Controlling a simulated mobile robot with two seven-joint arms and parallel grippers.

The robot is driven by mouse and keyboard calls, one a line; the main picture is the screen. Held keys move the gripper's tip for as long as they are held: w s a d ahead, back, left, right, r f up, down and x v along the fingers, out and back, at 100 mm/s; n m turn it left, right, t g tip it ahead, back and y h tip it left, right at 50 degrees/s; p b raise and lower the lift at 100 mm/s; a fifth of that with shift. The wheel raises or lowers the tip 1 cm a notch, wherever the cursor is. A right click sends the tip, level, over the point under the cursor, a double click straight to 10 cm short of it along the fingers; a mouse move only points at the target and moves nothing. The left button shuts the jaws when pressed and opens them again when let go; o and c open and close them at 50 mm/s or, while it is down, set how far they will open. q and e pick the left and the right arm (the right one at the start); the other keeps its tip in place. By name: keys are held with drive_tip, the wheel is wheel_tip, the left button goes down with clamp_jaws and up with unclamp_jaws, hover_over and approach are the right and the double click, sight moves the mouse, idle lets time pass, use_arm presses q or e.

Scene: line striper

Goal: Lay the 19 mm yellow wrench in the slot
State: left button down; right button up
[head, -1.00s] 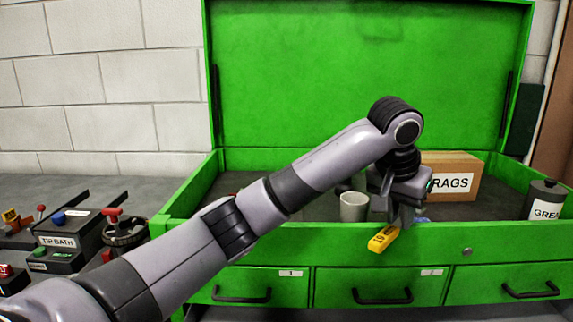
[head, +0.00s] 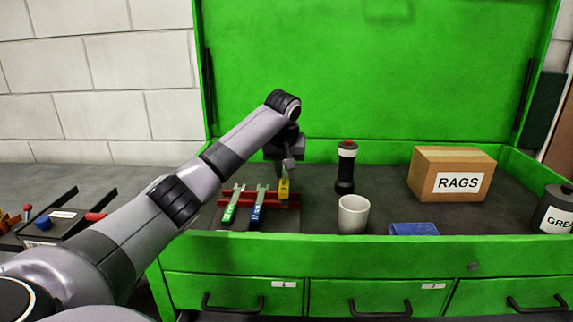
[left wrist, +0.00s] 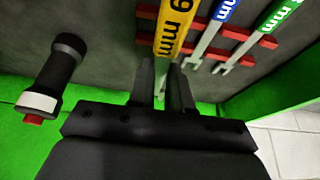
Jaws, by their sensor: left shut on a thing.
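The yellow wrench (head: 284,188), marked "9 mm" in the visible part of its label in the left wrist view (left wrist: 174,28), is held in my left gripper (head: 286,170). The gripper's two fingers (left wrist: 164,82) are shut on it. The wrench lines up over the right end of the red rack (head: 270,205), beside the blue-labelled wrench (head: 257,206) and the green-labelled wrench (head: 231,205), which lie in the rack. Red rack bars (left wrist: 230,31) show on both sides of the yellow wrench. I cannot tell whether it touches the slot. My right gripper is not in view.
A black flashlight (head: 346,168) stands right of the rack. A grey cup (head: 353,214), a blue cloth-like item (head: 413,229), the RAGS box (head: 447,165) and the grease can (head: 555,210) are further right. The green front wall (head: 400,250) edges the tray.

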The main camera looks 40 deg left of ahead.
use_arm(q)
drive_tip(key=shift+f, duration=2.7)
drive_tip(key=shift+d+f, duration=0.1)
drive_tip(key=shift+f, duration=0.35)
drive_tip(key=shift+s+f, duration=0.2)
drive_tip(key=shift+f, duration=0.2)
drive_tip(key=shift+w+r, duration=0.15)
drive_tip(key=shift+r, duration=0.45)
idle(1.1)
drive_tip(key=shift+d+f, duration=0.1)
drive_tip(key=shift+f, duration=0.6)
idle(1.2)
drive_tip(key=shift+r, duration=0.55)
idle(0.3)
